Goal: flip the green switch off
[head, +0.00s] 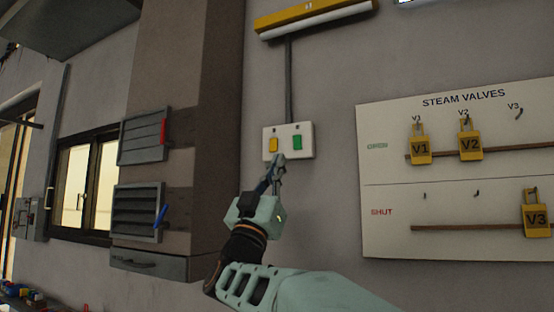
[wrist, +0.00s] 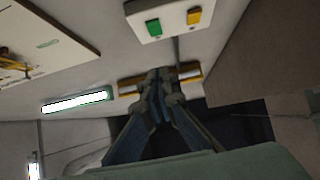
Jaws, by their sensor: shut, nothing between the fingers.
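The green switch (head: 297,142) is the right one of two rockers on a white wall plate (head: 308,154). The yellow switch (head: 273,145) is on its left. In the wrist view, the picture is turned over, and the green switch (wrist: 153,28) is left of the yellow switch (wrist: 194,16). My gripper (head: 278,158) is shut and empty. In the head view its tip overlaps the plate's lower edge, below and between the switches; I cannot tell whether it touches. In the wrist view my gripper (wrist: 160,75) shows apart from the plate.
A yellow lamp fixture (head: 315,16) is above the plate, joined by a dark conduit (head: 289,80). A steam valves board (head: 390,235) with yellow tags is on the right. Louvred vents (head: 137,212) with red and blue levers are on the left. The wall around the plate is bare.

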